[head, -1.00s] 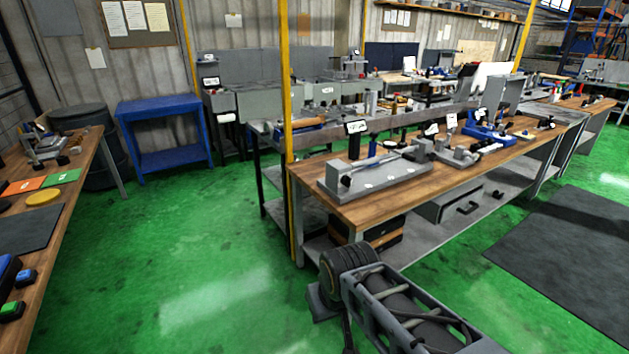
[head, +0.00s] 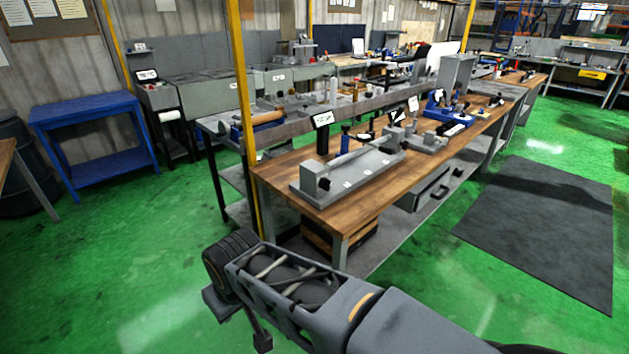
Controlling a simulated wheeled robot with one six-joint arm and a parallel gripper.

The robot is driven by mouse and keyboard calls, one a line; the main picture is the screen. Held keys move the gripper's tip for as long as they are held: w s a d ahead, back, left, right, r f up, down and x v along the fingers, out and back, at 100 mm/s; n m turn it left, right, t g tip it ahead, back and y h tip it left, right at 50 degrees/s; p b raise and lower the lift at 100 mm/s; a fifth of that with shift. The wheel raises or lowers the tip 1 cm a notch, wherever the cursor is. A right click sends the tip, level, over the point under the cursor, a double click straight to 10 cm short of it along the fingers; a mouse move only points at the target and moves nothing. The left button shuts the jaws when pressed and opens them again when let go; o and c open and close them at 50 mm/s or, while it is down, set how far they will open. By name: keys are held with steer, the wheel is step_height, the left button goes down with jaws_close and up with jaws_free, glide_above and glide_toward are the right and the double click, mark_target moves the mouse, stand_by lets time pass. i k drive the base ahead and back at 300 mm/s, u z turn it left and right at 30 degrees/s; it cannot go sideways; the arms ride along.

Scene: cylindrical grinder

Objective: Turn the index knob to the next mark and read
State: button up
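A grey fixture with a flat base plate (head: 360,172) sits on the near end of the wooden bench. A small black knob (head: 325,184) shows on its upright block at the left end. I cannot tell whether this is the index knob, and no marks on it can be read. My gripper (head: 238,322) hangs at the end of my arm, low in front of the bench and apart from it. It is small and partly hidden by my arm, so its opening cannot be made out.
The wooden bench (head: 270,178) carries a small display (head: 322,120) and a blue fixture (head: 440,112) farther back. A yellow post (head: 244,110) stands at its left corner. A blue table (head: 95,125) is at left. Green floor is open at left; a dark mat (head: 545,225) lies at right.

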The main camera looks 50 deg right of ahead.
mark_target(324, 183)
steer(key=z, duration=0.65)
steer(key=i, duration=0.85)
steer(key=z, duration=0.9)
